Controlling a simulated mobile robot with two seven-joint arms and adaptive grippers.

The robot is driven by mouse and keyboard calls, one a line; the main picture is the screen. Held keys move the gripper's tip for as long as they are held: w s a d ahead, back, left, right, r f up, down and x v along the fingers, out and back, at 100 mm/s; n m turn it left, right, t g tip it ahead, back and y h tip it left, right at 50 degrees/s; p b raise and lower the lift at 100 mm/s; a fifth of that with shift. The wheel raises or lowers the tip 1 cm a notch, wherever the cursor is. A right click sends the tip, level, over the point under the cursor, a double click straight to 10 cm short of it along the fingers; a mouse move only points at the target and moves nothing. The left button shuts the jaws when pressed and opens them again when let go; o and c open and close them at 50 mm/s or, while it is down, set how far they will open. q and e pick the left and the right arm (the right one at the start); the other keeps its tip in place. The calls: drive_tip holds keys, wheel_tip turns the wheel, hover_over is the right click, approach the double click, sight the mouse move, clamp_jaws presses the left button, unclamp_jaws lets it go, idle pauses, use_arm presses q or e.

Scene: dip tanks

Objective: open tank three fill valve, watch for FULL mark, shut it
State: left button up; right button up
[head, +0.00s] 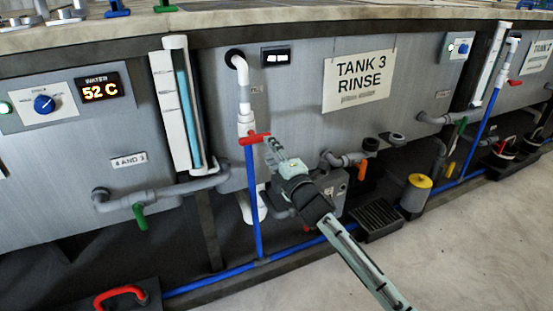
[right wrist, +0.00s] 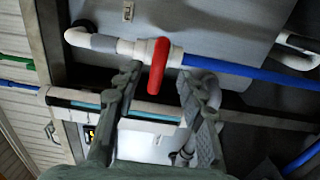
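The tank three fill valve has a red handle (head: 256,139) on a pipe that is white above and blue below, left of the TANK 3 RINSE sign (head: 358,80). The handle lies crosswise to the pipe. My right gripper (head: 271,145) is just right of the handle. In the right wrist view, my right gripper (right wrist: 163,76) is open, with the red handle (right wrist: 158,65) between and beyond its fingertips; contact cannot be told. A sight tube (head: 187,110) with a blue column stands left of the pipe. Its FULL mark is not readable. My left gripper is not in view.
A small display (head: 276,57) shows dashes above the valve. A grey drain pipe with a green handle (head: 140,216) is at lower left, and an orange handle (head: 361,170) is to the right. A red handle (head: 120,297) sits low left. Open floor (head: 470,230) lies at right.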

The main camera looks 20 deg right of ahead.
drive_tip(key=s, duration=0.4)
drive_tip(key=shift+s+d, duration=0.1)
drive_tip(key=shift+f, duration=0.1)
drive_tip(key=s+d+f+m+g+h, duration=0.1)
drive_tip(key=s+d+f+m+g, duration=0.1)
drive_tip(key=s+f+m+g, duration=0.45)
drive_tip(key=s+d+f+m+g+h, duration=0.1)
drive_tip(key=s+f+m, duration=0.2)
drive_tip(key=s+f, duration=0.65)
drive_tip(key=s+f+m+g, duration=0.7)
drive_tip(key=s+f, duration=0.6)
drive_tip(key=s, duration=0.5)
drive_tip(key=shift+a+f, duration=0.3)
drive_tip(key=shift+a, duration=0.1)
drive_tip(key=shift+s+g, duration=0.1)
drive_tip(key=shift+g, duration=0.15)
